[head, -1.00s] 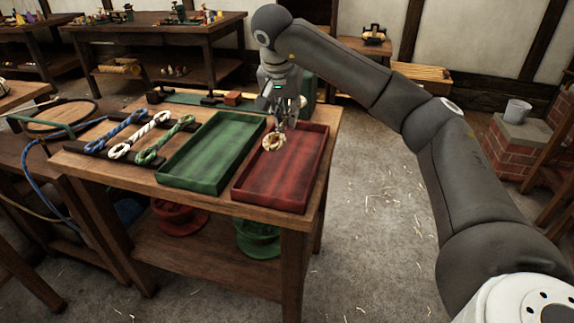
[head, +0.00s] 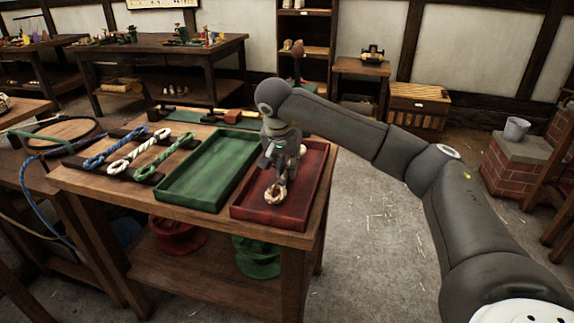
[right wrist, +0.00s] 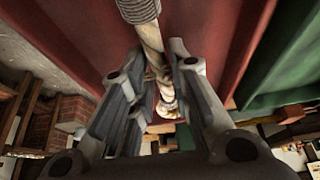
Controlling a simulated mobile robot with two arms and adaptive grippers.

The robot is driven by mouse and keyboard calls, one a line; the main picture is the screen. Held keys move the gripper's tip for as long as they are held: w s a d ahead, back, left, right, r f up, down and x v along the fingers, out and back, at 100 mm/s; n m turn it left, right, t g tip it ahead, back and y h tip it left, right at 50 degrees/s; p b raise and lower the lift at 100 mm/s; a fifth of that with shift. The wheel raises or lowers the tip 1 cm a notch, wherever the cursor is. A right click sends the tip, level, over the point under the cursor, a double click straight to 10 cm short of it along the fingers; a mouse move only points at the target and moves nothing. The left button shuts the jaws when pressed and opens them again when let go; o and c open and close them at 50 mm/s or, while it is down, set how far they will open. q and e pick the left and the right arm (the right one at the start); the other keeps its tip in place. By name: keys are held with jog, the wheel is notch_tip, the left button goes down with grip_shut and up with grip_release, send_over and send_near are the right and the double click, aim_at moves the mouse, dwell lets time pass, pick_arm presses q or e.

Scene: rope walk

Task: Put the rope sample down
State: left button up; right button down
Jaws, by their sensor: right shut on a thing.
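My right gripper (head: 281,168) is over the red tray (head: 268,217), shut on a tan rope sample (head: 275,194). The sample's looped end hangs toward the front of the tray. In the right wrist view the rope (right wrist: 150,36) runs between the two fingers (right wrist: 160,72), with a grey-wrapped end (right wrist: 139,10) at the top and the red tray floor (right wrist: 205,25) behind it. I cannot tell whether the sample touches the tray floor. My left gripper is not in view.
A green tray (head: 207,166) lies left of the red one. Blue (head: 113,148), white (head: 139,150) and green (head: 165,157) rope samples rest on a dark rack at the left. A mallet-like tool and a green strip lie along the bench's back.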

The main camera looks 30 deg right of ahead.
jog(key=shift+f, duration=0.1)
jog(key=shift+f, duration=0.5)
jog(key=c, duration=1.3)
grip_release()
jog(key=shift+c, duration=0.2)
jog(key=shift+r, duration=0.1)
jog(key=shift+r, duration=0.3)
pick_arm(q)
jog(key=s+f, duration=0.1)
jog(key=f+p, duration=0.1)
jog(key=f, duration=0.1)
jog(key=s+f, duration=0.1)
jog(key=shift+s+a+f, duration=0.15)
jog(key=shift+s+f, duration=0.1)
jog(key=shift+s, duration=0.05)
pick_arm(e)
jog(key=v, duration=1.2)
jog(key=shift+r, duration=0.25)
jog(key=shift+d, duration=0.1)
